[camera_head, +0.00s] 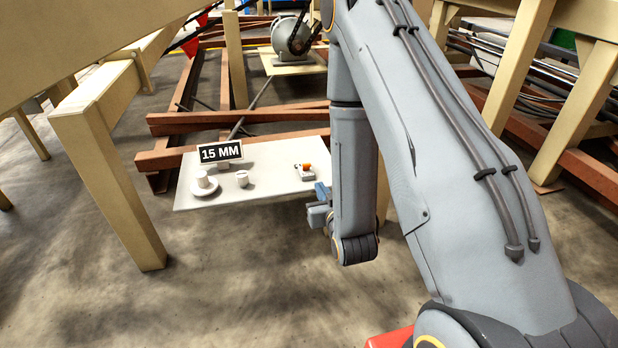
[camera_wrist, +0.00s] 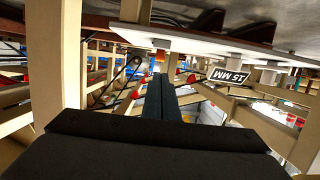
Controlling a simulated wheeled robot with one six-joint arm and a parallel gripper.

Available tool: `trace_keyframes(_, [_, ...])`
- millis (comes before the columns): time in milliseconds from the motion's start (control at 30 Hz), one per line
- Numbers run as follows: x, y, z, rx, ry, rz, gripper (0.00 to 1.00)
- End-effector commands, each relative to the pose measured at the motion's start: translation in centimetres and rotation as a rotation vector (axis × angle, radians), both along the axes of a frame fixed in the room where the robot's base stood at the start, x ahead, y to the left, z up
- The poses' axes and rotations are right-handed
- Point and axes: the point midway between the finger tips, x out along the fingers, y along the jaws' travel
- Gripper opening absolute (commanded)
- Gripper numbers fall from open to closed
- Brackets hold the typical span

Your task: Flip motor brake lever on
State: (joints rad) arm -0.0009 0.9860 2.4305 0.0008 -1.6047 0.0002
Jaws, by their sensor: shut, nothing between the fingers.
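A small pale box with an orange top (camera_head: 305,171) sits near the right end of a white tabletop (camera_head: 262,180). It may be the brake lever switch, but it is too small to tell its position. A grey motor (camera_head: 292,40) stands on a cream base at the back. My gripper (camera_head: 321,192) is just beyond the tabletop's right edge, partly behind my arm. In the wrist view its dark fingers (camera_wrist: 161,88) lie side by side, shut and empty. The tabletop (camera_wrist: 195,43) shows upside down there, above and right of the fingers, with a small orange spot (camera_wrist: 162,44) on its left.
Cream posts (camera_head: 110,190) stand left and right. Concrete floor in front is clear.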

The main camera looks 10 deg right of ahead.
Motion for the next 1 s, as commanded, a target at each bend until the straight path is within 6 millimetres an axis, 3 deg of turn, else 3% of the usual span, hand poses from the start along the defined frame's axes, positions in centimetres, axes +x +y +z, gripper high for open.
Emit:
trace_keyframes(467, [0.9, 0.0, -0.3, 0.0, -0.003, 0.0, 0.0])
trace_keyframes(1000, [10.5, 0.0, -2.8, 0.0, -0.004, 0.0, 0.0])
